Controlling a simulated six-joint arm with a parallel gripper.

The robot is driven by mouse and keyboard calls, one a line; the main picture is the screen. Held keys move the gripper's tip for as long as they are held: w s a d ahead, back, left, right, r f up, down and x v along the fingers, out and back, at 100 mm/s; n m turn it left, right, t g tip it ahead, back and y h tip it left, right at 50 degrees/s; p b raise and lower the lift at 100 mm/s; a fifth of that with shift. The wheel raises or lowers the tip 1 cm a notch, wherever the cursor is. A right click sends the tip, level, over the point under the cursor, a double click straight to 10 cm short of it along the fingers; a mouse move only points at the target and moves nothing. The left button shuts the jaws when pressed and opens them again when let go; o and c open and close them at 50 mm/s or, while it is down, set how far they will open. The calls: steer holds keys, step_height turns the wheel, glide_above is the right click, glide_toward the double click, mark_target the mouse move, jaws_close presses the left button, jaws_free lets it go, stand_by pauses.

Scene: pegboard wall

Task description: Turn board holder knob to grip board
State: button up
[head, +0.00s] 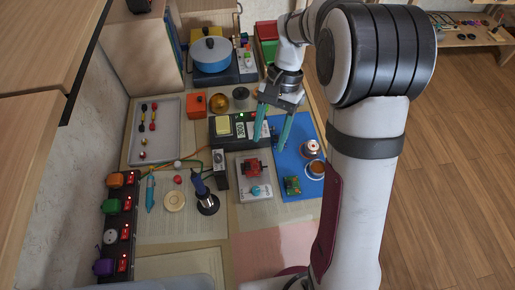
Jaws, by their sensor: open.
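A small grey base (242,189) with a red vise-like block (252,167) and a small blue-grey knob (256,191) at its front lies mid-table in the head view; it looks like the board holder. A small green circuit board (292,185) lies on the blue mat (289,150) to its right, apart from it. I cannot make out whether the red block holds anything. My gripper (269,140) is open, with its two teal fingers apart and pointing down. In the picture it is behind and slightly right of the holder, with nothing seen between the fingers.
A black station with a display (228,125) stands left of my gripper. A blue iron in a stand (206,197) is left of the holder. Two small round containers (314,168) sit on the mat's right.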

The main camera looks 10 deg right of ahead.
mark_target(256, 189)
steer(key=x, duration=1.5)
steer(key=shift+d+f, duration=0.1)
steer(key=shift+f, duration=0.15)
jaws_close()
